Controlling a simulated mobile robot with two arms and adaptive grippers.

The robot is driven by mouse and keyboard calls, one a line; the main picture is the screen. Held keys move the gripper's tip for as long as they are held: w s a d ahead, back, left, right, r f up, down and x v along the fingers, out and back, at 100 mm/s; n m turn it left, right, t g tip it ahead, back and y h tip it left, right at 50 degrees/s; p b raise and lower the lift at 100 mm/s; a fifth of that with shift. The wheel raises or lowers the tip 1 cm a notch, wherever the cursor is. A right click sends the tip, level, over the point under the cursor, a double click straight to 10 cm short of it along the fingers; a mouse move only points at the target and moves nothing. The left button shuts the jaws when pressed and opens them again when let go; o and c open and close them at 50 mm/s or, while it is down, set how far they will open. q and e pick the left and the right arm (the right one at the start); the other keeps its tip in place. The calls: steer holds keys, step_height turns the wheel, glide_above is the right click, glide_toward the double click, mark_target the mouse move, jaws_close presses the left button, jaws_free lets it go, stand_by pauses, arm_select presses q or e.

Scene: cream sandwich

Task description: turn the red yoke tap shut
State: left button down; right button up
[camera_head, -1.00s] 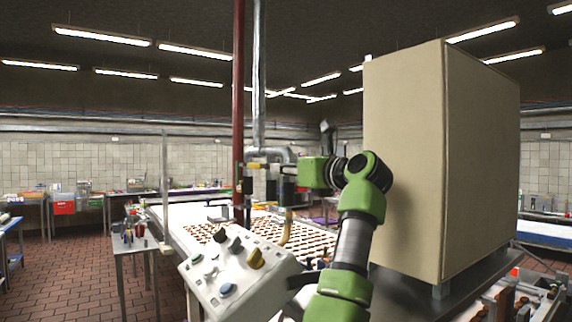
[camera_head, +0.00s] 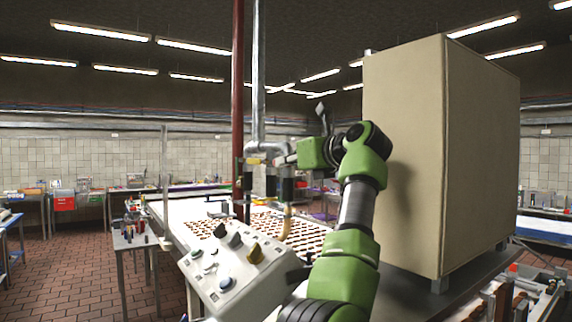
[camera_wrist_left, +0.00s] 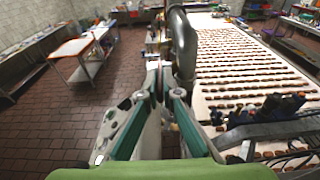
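The red yoke tap cannot be made out clearly; small fittings crowd around the pipe joint. In the head view my left gripper (camera_head: 283,160) reaches left to the silver pipe (camera_head: 258,90) at its elbow, beside a yellow fitting (camera_head: 253,161). In the left wrist view the fingers of my left gripper (camera_wrist_left: 164,88) point ahead, with a narrow gap between the tips. The grey elbow pipe (camera_wrist_left: 184,45) stands just beyond and above them. Whether the tips hold anything there cannot be told. My right gripper is in neither view.
A red vertical pipe (camera_head: 238,90) stands left of the silver pipe. A control box with knobs (camera_head: 228,270) is below. A large beige cabinet (camera_head: 405,150) stands right of my arm. A white table (camera_head: 180,213) with rows of biscuits lies behind. Brick-red floor (camera_head: 70,270) is open at left.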

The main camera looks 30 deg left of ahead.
arm_select(q)
steer(key=shift+r, duration=0.15)
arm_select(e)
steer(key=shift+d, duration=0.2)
arm_select(q)
steer(key=c, duration=2.2)
jaws_free()
steer(key=shift+c, duration=0.2)
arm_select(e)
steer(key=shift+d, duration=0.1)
arm_select(q)
steer(key=v, duration=1.2)
